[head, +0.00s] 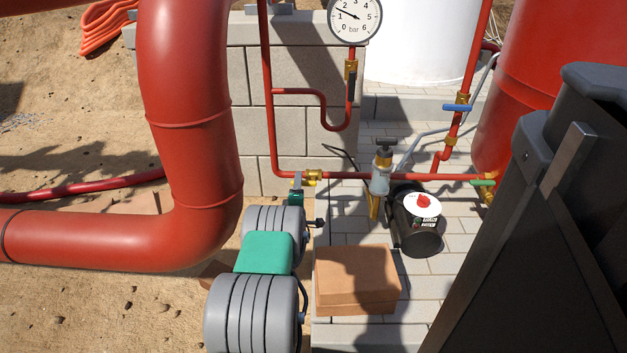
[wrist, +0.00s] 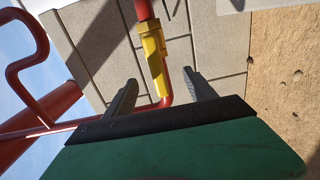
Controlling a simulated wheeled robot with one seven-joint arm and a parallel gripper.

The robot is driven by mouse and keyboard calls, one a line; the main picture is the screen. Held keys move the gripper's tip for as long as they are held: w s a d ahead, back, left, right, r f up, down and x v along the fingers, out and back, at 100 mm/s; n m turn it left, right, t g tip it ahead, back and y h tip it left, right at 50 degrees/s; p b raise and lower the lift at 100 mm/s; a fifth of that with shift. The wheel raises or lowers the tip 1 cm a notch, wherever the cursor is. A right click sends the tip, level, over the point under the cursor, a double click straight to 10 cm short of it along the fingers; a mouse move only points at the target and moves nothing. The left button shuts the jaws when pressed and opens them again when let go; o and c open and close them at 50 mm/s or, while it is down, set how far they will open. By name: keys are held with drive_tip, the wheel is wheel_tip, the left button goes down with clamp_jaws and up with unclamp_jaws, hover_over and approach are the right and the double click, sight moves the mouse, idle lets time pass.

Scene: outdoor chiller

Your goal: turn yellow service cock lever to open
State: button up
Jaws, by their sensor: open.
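The yellow service cock lever (wrist: 158,73) shows in the wrist view, lying roughly along the red pipe near its bend. It sits on a brass-coloured valve body (wrist: 149,42). In the head view the valve (head: 312,177) is on the low horizontal pipe, just right of the corner; the lever is not clear there. My gripper (wrist: 160,77) is open and empty. Its two fingers show one on each side of the lever's end, with gaps on both sides; depth is hard to judge. In the head view my gripper (head: 297,182) is small beside the valve, partly hidden.
A pressure gauge (head: 354,16) hangs on a looped pipe (head: 335,128) above. A large red pipe (head: 190,120) stands left. Right of the valve are a black pump (head: 415,222), a blue-handled valve (head: 457,108) and a green-handled one (head: 482,183).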

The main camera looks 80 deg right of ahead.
drive_tip(key=shift+a, duration=0.1)
drive_tip(key=p+v, duration=0.3)
drive_tip(key=v, duration=0.3)
drive_tip(key=shift+a+p, duration=0.3)
drive_tip(key=shift+a, duration=0.05)
drive_tip(key=shift+s, duration=0.15)
